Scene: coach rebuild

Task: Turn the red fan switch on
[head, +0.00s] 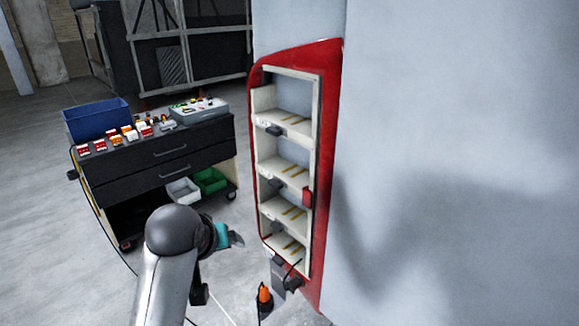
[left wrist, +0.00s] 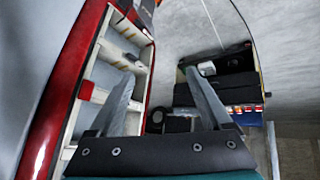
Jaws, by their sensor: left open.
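I cannot pick out the red fan switch for certain. A small red block (head: 307,196) sits on the right side of the pale shelf frame in the red-edged cabinet (head: 331,100); the red block also shows in the left wrist view (left wrist: 86,91). Several small red-and-white and orange pieces (head: 100,145) stand on the cart top, too small to identify. My left gripper (head: 238,238) is low in front of the cabinet, left of its lower shelves and apart from it. In the left wrist view its fingers (left wrist: 158,76) are spread with nothing between them. My right gripper is not visible.
The black drawer cart (head: 150,165) stands left of the cabinet, with a blue bin (head: 97,118) and a grey box (head: 198,109) on top. An orange-and-black object (head: 264,298) with a cable is at the cabinet's foot. Grey floor is open at left.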

